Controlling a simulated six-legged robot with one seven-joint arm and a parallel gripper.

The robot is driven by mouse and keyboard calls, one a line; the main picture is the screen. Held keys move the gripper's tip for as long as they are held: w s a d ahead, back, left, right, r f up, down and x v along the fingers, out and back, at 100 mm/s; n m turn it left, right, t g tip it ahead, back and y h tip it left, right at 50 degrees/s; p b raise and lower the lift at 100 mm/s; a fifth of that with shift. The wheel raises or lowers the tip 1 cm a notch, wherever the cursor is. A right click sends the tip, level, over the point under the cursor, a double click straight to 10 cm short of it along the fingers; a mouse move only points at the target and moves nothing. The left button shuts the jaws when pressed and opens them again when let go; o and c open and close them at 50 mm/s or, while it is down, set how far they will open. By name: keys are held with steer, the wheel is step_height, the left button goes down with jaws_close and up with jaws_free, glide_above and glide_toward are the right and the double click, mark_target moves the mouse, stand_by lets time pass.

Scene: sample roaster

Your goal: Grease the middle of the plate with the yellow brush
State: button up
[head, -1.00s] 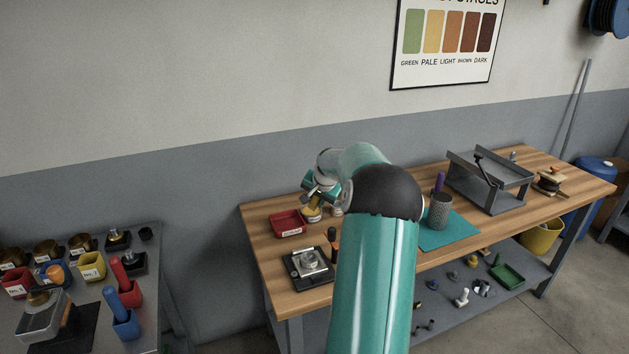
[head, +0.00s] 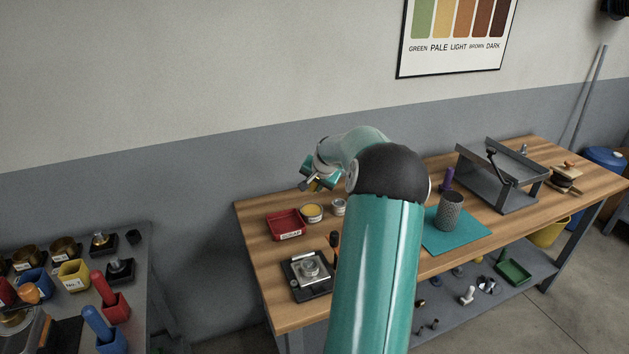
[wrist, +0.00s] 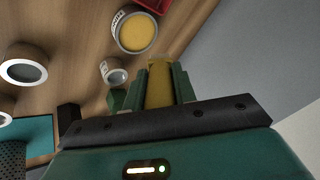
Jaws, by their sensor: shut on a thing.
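My gripper (head: 312,184) is shut on the yellow brush, which shows between the fingers in the wrist view (wrist: 158,88). Its bristles are not clear to see. The gripper is above the far left part of the wooden bench, higher than the open tin of yellow contents (head: 311,211). That tin also shows in the wrist view (wrist: 137,32), apart from the brush.
A red tray (head: 286,224) stands left of the tin, and a small pale jar (head: 338,207) to its right. Dark and orange upright handles (head: 334,246) stand beside the plate. A mesh cylinder (head: 450,212) stands on a teal mat (head: 462,240). Bare wood lies left of the plate.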

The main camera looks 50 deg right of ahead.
steer(key=shift+s+a+r, duration=0.25)
steer(key=shift+r, duration=0.2)
steer(key=shift+w+d+f, duration=0.2)
steer(key=shift+d+f, duration=0.1)
steer(key=shift+f, duration=0.25)
steer(key=shift+s+a+f, duration=0.1)
steer(key=shift+a+f, duration=0.05)
steer(key=shift+s+f, duration=0.15)
steer(key=shift+f, duration=2.3)
steer(key=shift+f, duration=0.65)
steer(key=shift+r, duration=0.15)
